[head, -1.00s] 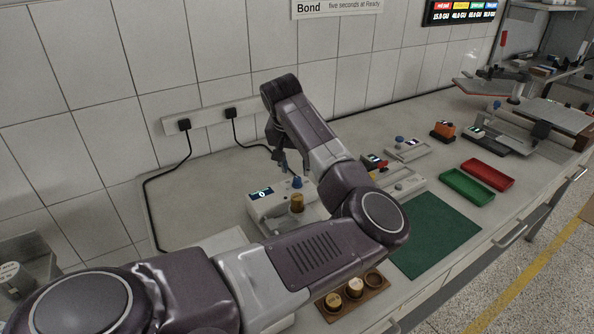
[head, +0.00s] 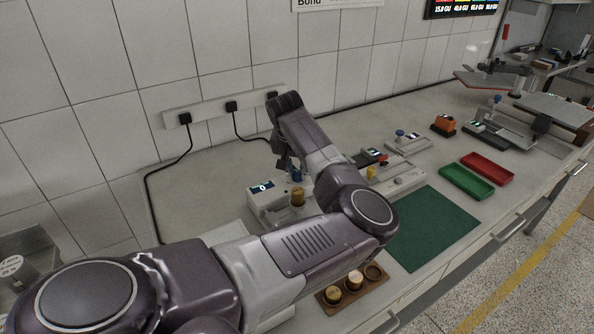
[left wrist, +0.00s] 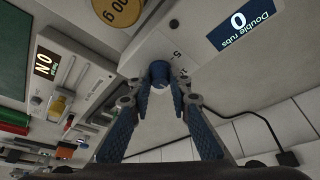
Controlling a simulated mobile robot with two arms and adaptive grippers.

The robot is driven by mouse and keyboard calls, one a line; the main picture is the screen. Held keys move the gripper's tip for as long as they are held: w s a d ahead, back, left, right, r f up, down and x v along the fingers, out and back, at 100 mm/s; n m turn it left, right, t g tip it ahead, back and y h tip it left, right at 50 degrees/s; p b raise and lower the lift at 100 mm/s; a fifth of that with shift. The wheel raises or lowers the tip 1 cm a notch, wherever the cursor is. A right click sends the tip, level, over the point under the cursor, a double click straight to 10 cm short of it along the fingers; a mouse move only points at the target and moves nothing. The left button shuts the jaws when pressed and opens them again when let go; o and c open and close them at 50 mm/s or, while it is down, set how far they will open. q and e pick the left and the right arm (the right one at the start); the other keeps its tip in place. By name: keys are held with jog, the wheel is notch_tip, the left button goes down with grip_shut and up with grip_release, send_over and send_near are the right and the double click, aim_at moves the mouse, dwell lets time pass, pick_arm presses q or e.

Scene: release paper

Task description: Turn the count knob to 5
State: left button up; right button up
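The tester (head: 258,207) stands on the bench near the wall, its display reading 0. In the left wrist view the display (left wrist: 240,25) reads 0 above "Double rubs", upside down. In the head view the left gripper (head: 285,164) is at the tester's back, with the fingertip contact hard to see. My right gripper is out of view.
A brass weight (head: 297,197) sits on the tester. A wooden holder (head: 333,308) with round pieces lies at the front edge. A green mat (head: 435,225), green tray (head: 466,183) and red tray (head: 487,168) lie to the right. Cables run to wall sockets behind.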

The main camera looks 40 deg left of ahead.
pick_arm(q)
grip_shut()
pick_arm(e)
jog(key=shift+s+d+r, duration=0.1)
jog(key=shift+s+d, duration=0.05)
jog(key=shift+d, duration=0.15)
